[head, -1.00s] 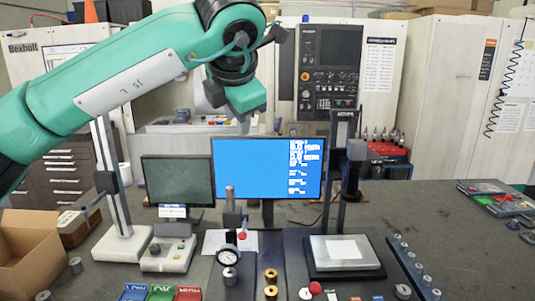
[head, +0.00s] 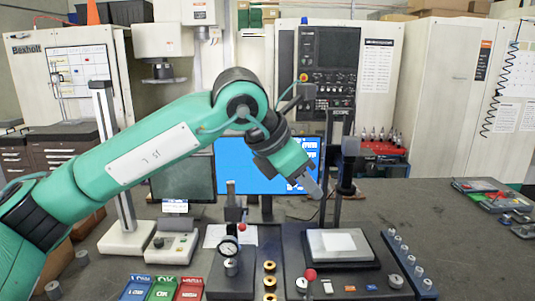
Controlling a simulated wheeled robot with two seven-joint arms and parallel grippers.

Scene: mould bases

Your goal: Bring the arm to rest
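My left arm comes in from the left, and its gripper (head: 314,189) hangs at the end of the bent wrist, in front of the blue monitor and left of the black stand's column. Its fingers are small and seen from the side, so I cannot tell whether they are open or shut. No held part can be made out. A grey cylindrical part (head: 231,267) stands under the dial gauge (head: 228,248). LOW, OK and HIGH bins, the green one (head: 163,287) in the middle, stand at the front. My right gripper is out of view.
The blue monitor (head: 230,165) stands behind the gripper. The black stand (head: 347,170) rises close on its right. A plate with a white pad (head: 338,242) lies below. A rail (head: 407,262) with several grey cylinders is at right.

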